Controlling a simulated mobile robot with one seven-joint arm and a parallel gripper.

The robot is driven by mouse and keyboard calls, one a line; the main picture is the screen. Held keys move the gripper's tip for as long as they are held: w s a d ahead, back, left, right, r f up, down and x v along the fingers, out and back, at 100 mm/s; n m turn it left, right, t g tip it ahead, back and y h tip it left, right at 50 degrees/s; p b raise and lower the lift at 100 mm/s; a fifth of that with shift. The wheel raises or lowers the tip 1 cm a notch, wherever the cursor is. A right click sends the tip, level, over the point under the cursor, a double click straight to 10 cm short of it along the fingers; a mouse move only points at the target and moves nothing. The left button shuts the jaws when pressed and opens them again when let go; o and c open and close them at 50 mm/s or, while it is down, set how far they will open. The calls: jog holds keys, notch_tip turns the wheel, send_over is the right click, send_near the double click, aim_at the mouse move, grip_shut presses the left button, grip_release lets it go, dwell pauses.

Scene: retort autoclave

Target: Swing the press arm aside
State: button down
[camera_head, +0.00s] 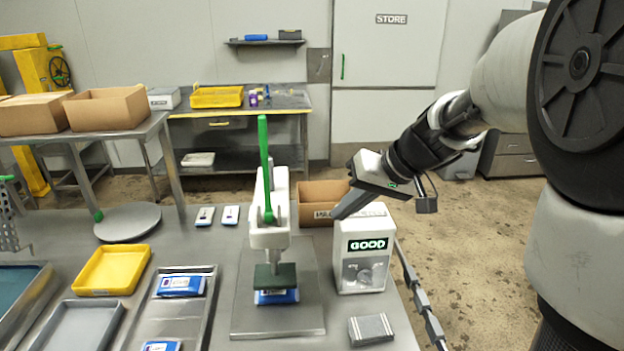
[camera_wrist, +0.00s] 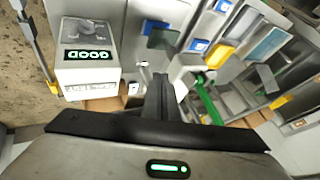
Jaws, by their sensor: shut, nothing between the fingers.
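The press arm (camera_head: 268,222) is a white arm with a long green lever (camera_head: 263,150) standing upright on it. Its dark green press pad (camera_head: 274,277) is down over a blue and white packet (camera_head: 277,297) on a grey base plate (camera_head: 250,322). The green lever also shows in the wrist view (camera_wrist: 208,98). My gripper (camera_head: 340,214) is shut and empty, above and to the right of the press, behind the top of the white GOOD box (camera_head: 363,270). In the wrist view the closed fingers (camera_wrist: 159,80) point toward the press and are apart from the lever.
A cardboard box (camera_head: 320,192) stands behind the GOOD box. Trays with blue packets (camera_head: 180,286), a yellow tray (camera_head: 112,270) and a round grey plate (camera_head: 126,222) lie left of the press. A ribbed grey block (camera_head: 370,329) lies at the front right.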

jog(key=w+a+f+p, duration=0.2)
jog(key=w+a+f, duration=0.1)
jog(key=a+f, duration=0.4)
jog(key=shift+a, duration=0.6)
jog(key=shift+a, duration=0.1)
